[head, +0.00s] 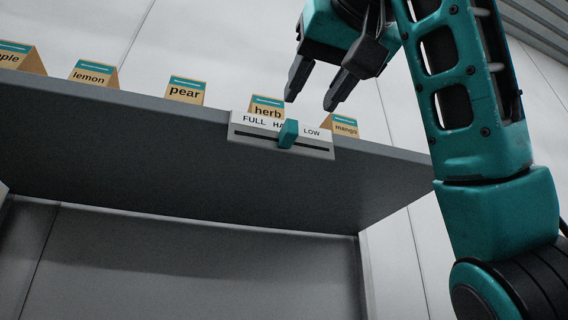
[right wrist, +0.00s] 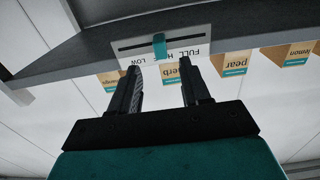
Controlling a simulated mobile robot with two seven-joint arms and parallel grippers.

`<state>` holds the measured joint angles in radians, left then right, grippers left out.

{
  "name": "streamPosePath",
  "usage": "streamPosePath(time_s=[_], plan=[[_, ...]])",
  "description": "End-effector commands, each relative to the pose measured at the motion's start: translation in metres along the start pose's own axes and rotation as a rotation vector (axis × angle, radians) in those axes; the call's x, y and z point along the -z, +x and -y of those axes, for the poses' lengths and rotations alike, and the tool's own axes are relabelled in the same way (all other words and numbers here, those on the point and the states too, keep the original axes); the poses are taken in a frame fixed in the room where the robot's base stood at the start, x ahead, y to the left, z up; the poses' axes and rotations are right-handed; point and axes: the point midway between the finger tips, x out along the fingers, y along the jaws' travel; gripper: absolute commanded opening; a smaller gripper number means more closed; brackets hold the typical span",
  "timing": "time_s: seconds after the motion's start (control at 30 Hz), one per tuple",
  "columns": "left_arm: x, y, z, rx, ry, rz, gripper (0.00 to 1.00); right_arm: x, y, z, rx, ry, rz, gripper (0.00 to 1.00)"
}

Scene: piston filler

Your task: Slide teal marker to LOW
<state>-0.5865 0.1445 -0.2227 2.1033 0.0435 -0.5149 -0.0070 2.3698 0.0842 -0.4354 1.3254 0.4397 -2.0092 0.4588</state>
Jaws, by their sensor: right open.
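The teal marker (head: 288,134) sits in the slot of a white scale plate (head: 250,130) on the shelf's front edge. The plate reads FULL, HALF (partly hidden by the marker) and LOW from left to right. The marker stands around HALF, left of LOW. My right gripper (head: 309,98) is open and empty, above the plate and apart from the marker. In the right wrist view the marker (right wrist: 159,45) shows beyond the open fingertips (right wrist: 160,66), between their lines. My left gripper does not show.
Small tan label cards stand along the grey shelf (head: 150,115): lemon (head: 90,74), pear (head: 185,92), herb (head: 266,107), mango (head: 345,127) and a partly cut-off one at far left. The herb and mango cards are close behind the plate. Space below the shelf is clear.

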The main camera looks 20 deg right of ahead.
Motion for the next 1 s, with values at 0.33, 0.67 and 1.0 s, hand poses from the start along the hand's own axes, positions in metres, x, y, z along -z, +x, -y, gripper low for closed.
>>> streamPosePath(time_s=[0.33,0.67,1.0], plan=[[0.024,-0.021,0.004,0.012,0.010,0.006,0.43,0.005,0.047,0.001,0.004,0.001,0.004,0.47],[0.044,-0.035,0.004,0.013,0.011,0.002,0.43,0.000,0.094,-0.001,-0.001,0.001,0.003,0.47],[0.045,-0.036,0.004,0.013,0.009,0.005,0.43,0.000,0.121,0.000,0.000,0.001,0.000,0.47]])
